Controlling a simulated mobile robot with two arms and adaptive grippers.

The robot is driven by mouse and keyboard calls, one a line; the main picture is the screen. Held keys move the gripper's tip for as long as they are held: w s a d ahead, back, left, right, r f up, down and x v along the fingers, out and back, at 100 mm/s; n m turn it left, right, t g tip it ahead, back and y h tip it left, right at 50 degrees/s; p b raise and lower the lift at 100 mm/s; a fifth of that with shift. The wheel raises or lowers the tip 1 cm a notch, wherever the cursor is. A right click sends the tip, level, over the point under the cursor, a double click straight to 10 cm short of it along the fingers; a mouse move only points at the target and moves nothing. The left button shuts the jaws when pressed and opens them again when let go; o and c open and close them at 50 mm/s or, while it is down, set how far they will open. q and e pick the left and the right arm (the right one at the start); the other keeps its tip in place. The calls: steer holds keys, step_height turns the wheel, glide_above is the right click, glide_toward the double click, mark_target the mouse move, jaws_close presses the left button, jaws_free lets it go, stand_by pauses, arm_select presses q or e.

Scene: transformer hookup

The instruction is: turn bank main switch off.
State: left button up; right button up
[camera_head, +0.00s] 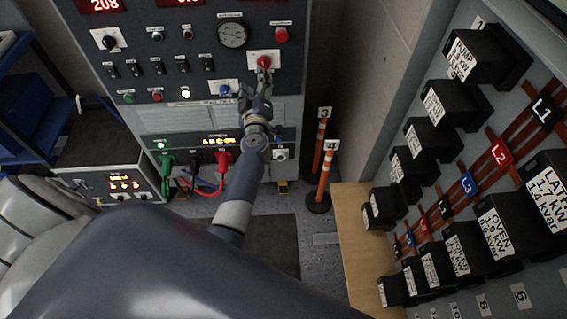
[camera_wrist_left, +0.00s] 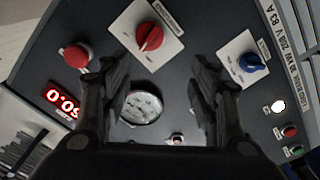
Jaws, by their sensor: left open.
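A red rotary knob (camera_head: 263,61) on a white plate sits on the upper right of the dark control panel (camera_head: 160,70). It also shows in the left wrist view (camera_wrist_left: 150,37), its handle slanted across the plate. I cannot read its label. A blue rotary knob (camera_head: 224,89) on another white plate is lower left of it; it also shows in the left wrist view (camera_wrist_left: 253,63). My left gripper (camera_head: 262,77) is open and empty in front of the panel, close to the red knob. In the left wrist view its fingers (camera_wrist_left: 162,68) are spread, with the red knob ahead between them, apparently untouched.
A red push button (camera_head: 281,35) and a round gauge (camera_head: 232,35) are near the red knob. Cables plug in below, including a red plug (camera_head: 223,158). Orange posts (camera_head: 325,170) stand right of the panel. Black labelled boxes (camera_head: 448,103) line the right wall.

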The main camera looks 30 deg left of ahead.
arm_select(q)
steer(key=s+d+f+m+h, duration=0.2)
steer(key=d+f, duration=0.2)
steer(key=f, duration=0.3)
steer(key=s+d+f+m+h+b, duration=0.1)
steer(key=s+d+f+m+h, duration=0.1)
steer(key=f, duration=0.6)
steer(key=s+d+f+m+g+h+b, duration=0.1)
steer(key=s+d+f+m+h, duration=0.2)
steer(key=d+f, duration=0.4)
steer(key=shift+s+f+m, duration=0.2)
steer(key=shift+f+m, duration=0.4)
steer(key=shift+m, duration=0.1)
steer(key=shift+w+d, duration=0.1)
steer(key=shift+d, duration=0.05)
